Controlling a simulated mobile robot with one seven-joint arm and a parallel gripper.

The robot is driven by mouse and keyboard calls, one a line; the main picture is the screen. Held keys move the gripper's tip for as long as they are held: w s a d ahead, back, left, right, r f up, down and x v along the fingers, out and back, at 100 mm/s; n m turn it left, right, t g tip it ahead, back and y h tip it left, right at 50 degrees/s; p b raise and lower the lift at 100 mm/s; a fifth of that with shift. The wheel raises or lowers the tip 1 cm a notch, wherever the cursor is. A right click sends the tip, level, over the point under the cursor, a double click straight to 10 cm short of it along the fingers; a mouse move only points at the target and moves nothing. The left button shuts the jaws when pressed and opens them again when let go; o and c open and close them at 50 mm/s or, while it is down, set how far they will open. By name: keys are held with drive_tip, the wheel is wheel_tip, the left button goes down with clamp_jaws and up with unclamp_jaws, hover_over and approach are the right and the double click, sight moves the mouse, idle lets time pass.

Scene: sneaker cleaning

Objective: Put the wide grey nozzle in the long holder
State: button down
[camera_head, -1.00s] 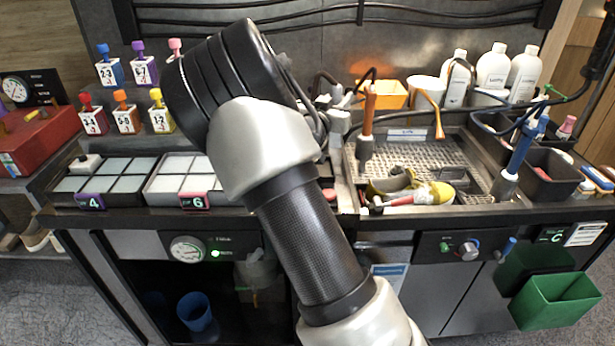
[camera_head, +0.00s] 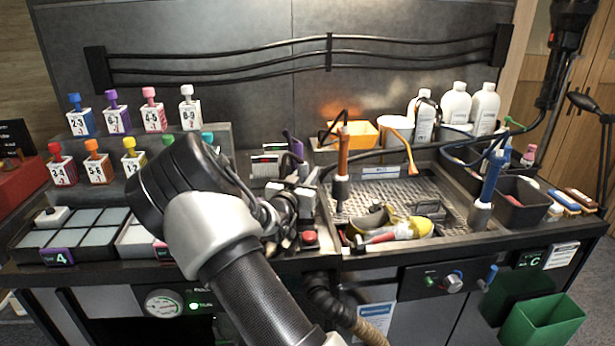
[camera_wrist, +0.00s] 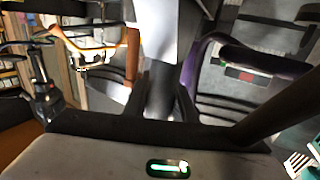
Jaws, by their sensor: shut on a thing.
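My gripper (camera_head: 296,200) is above the counter, left of the sink tray, partly hidden by my arm. In the wrist view, my gripper (camera_wrist: 160,95) is shut on a pale grey, flat piece (camera_wrist: 166,28), which looks like the wide grey nozzle. Its far end is cut off by the picture's top edge. A curved purple nozzle (camera_head: 294,146) stands behind my gripper; a purple piece also shows to the right in the wrist view (camera_wrist: 198,60). A rack with pale slots (camera_head: 266,165) stands behind my gripper. I cannot tell which part is the long holder.
The sink tray (camera_head: 392,190) holds a yellow and grey shoe (camera_head: 398,224). An orange-handled tool (camera_head: 343,160) and a blue-handled tool (camera_head: 490,180) stand upright beside it. A dark ribbed hose (camera_head: 326,298) hangs at the counter front.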

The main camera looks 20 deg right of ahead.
drive_tip(key=shift+f, duration=0.1)
drive_tip(key=shift+f, duration=0.15)
drive_tip(key=c, duration=1.5)
unclamp_jaws()
drive_tip(key=shift+o, duration=0.2)
